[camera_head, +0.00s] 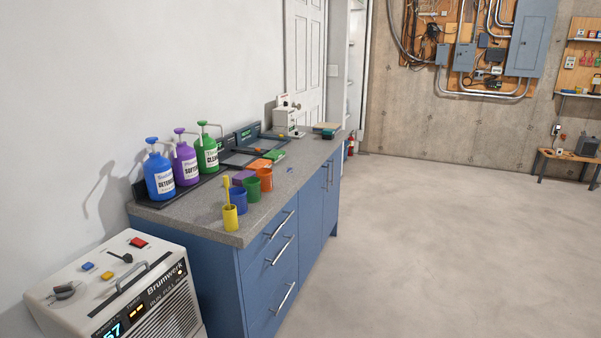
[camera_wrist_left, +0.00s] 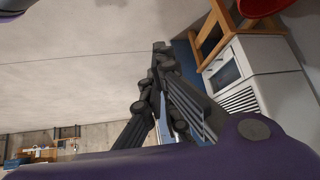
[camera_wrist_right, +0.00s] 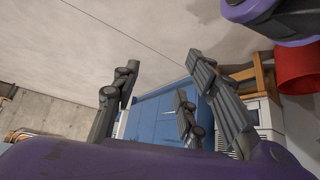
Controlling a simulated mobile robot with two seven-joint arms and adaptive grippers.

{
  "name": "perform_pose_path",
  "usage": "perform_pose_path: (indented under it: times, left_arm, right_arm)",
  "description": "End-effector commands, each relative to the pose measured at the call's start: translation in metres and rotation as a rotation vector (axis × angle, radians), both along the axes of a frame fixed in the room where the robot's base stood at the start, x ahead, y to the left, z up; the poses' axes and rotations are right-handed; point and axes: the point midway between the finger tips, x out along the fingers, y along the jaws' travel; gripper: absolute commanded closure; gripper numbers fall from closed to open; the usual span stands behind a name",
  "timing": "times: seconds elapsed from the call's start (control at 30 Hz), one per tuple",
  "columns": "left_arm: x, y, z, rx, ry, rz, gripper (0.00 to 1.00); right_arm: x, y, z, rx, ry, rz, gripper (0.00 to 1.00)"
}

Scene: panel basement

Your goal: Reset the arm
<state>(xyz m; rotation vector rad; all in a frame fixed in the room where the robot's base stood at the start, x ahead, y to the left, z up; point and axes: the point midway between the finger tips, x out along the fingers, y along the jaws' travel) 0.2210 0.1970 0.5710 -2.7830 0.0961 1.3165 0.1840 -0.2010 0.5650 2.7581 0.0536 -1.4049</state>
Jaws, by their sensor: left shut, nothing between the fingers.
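Neither arm shows in the head view. In the left wrist view my left gripper (camera_wrist_left: 159,46) is shut, its dark fingers meeting at the tips with nothing between them. In the right wrist view my right gripper (camera_wrist_right: 163,62) is open, its dark fingers spread wide apart, with no object between them. A purple arm part of mine crosses the bottom of both wrist views. Neither gripper touches anything that I can see.
A blue cabinet (camera_head: 218,266) with a grey top stands along the left wall, bearing pump bottles (camera_head: 184,157) and coloured cups (camera_head: 238,200). A white Brumwerk machine (camera_head: 70,290) is in front of it. A red bin (camera_wrist_right: 298,72) shows at right. Open floor (camera_head: 440,240) lies right.

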Motion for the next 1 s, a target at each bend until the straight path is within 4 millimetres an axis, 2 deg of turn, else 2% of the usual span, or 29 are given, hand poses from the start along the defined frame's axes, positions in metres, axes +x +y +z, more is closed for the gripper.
perform_pose_path:
  times: [0.03,0.07,0.1,0.4,0.5,0.6,0.7,1.0]
  left_arm:
    - [-0.031,0.001,-0.010,-0.005,0.052,0.035,1.00]
    - [-0.046,0.003,-0.014,-0.004,0.076,0.046,1.00]
    - [-0.048,0.005,-0.005,-0.001,0.077,0.043,1.00]
    - [-0.023,0.001,0.083,-0.019,0.014,0.044,1.00]
    - [-0.008,0.000,0.112,-0.025,-0.024,0.046,1.00]
    - [0.004,-0.001,0.131,-0.030,-0.055,0.048,1.00]
    - [0.008,-0.001,0.139,-0.033,-0.068,0.048,1.00]
    - [0.004,-0.001,0.135,-0.032,-0.058,0.049,1.00]
  right_arm:
    - [-0.002,0.000,-0.005,0.000,0.006,0.000,0.60]
    - [-0.003,0.000,-0.007,0.000,0.007,0.000,0.60]
    - [0.004,0.000,0.006,0.001,-0.008,-0.001,0.60]
    - [0.022,0.003,0.094,0.020,-0.062,-0.016,0.60]
    - [0.032,0.006,0.120,0.028,-0.089,-0.017,0.60]
    - [0.040,0.006,0.139,0.032,-0.116,-0.014,0.60]
    - [0.044,0.004,0.146,0.030,-0.128,-0.012,0.60]
    - [0.037,0.003,0.139,0.027,-0.110,-0.011,0.60]
